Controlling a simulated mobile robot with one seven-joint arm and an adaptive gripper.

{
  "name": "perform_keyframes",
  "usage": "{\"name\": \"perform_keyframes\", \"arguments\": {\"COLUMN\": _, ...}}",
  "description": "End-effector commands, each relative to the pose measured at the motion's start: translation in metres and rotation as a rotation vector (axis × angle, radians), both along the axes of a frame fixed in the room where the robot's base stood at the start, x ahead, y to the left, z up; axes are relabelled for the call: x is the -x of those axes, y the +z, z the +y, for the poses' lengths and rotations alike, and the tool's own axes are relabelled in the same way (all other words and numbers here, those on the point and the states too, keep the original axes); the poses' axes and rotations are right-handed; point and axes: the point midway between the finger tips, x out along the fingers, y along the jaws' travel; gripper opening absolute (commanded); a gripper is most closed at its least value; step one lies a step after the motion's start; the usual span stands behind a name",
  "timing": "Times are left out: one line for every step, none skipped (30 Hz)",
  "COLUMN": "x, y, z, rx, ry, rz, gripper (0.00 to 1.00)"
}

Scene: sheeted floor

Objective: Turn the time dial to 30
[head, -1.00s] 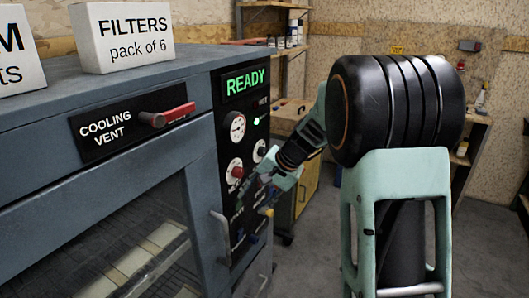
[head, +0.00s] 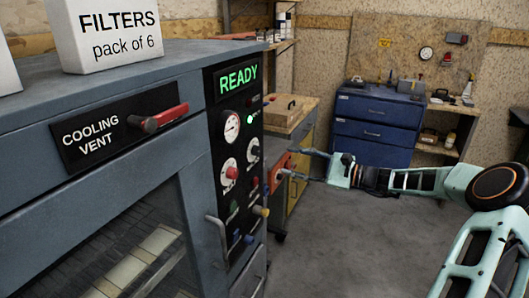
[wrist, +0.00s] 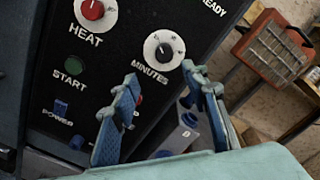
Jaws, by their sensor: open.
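The time dial, labelled MINUTES (wrist: 164,50), is a dark knob on a white marked ring, on the black control panel (wrist: 120,60). It also shows in the head view (head: 254,150). Its numbers and exact setting are too small to read. My gripper (wrist: 160,79) is open and empty, its two blue-grey fingers pointing towards the panel. In the wrist view the dial sits just beyond and between the fingertips. In the head view my gripper (head: 288,162) is right of the panel, apart from the dial.
The red HEAT dial (wrist: 93,10), green START button (wrist: 74,65) and POWER switch (wrist: 61,107) share the panel. A door handle (head: 217,240) juts out at lower left. Open floor lies right of the oven.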

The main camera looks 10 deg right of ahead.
Motion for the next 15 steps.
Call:
{"name": "perform_keyframes", "arguments": {"x": 0.0, "y": 0.003, "z": -0.003, "rx": -0.014, "ry": -0.007, "rz": -0.005, "gripper": 0.41}}
{"name": "perform_keyframes", "arguments": {"x": -0.001, "y": 0.005, "z": -0.004, "rx": -0.018, "ry": -0.008, "rz": -0.007, "gripper": 0.41}}
{"name": "perform_keyframes", "arguments": {"x": -0.002, "y": 0.005, "z": -0.003, "rx": -0.021, "ry": -0.009, "rz": -0.008, "gripper": 0.41}}
{"name": "perform_keyframes", "arguments": {"x": -0.004, "y": 0.006, "z": -0.001, "rx": -0.022, "ry": -0.009, "rz": -0.009, "gripper": 0.41}}
{"name": "perform_keyframes", "arguments": {"x": -0.005, "y": 0.006, "z": 0.002, "rx": -0.022, "ry": -0.008, "rz": -0.008, "gripper": 0.41}}
{"name": "perform_keyframes", "arguments": {"x": -0.008, "y": 0.006, "z": 0.006, "rx": -0.021, "ry": -0.008, "rz": -0.008, "gripper": 0.41}}
{"name": "perform_keyframes", "arguments": {"x": -0.011, "y": 0.006, "z": 0.01, "rx": -0.022, "ry": -0.007, "rz": -0.008, "gripper": 0.41}}
{"name": "perform_keyframes", "arguments": {"x": -0.014, "y": 0.006, "z": 0.014, "rx": -0.021, "ry": -0.007, "rz": -0.009, "gripper": 0.41}}
{"name": "perform_keyframes", "arguments": {"x": -0.018, "y": 0.006, "z": 0.021, "rx": -0.02, "ry": -0.006, "rz": -0.008, "gripper": 0.41}}
{"name": "perform_keyframes", "arguments": {"x": -0.022, "y": 0.006, "z": 0.025, "rx": -0.02, "ry": -0.006, "rz": -0.008, "gripper": 0.41}}
{"name": "perform_keyframes", "arguments": {"x": -0.025, "y": 0.007, "z": 0.03, "rx": -0.02, "ry": -0.007, "rz": -0.01, "gripper": 0.41}}
{"name": "perform_keyframes", "arguments": {"x": -0.03, "y": 0.006, "z": 0.037, "rx": -0.02, "ry": -0.007, "rz": -0.008, "gripper": 0.41}}
{"name": "perform_keyframes", "arguments": {"x": -0.033, "y": 0.006, "z": 0.042, "rx": -0.02, "ry": -0.007, "rz": -0.008, "gripper": 0.41}}
{"name": "perform_keyframes", "arguments": {"x": -0.037, "y": 0.006, "z": 0.046, "rx": -0.02, "ry": -0.007, "rz": -0.007, "gripper": 0.41}}
{"name": "perform_keyframes", "arguments": {"x": -0.041, "y": 0.005, "z": 0.052, "rx": -0.019, "ry": -0.007, "rz": -0.007, "gripper": 0.41}}
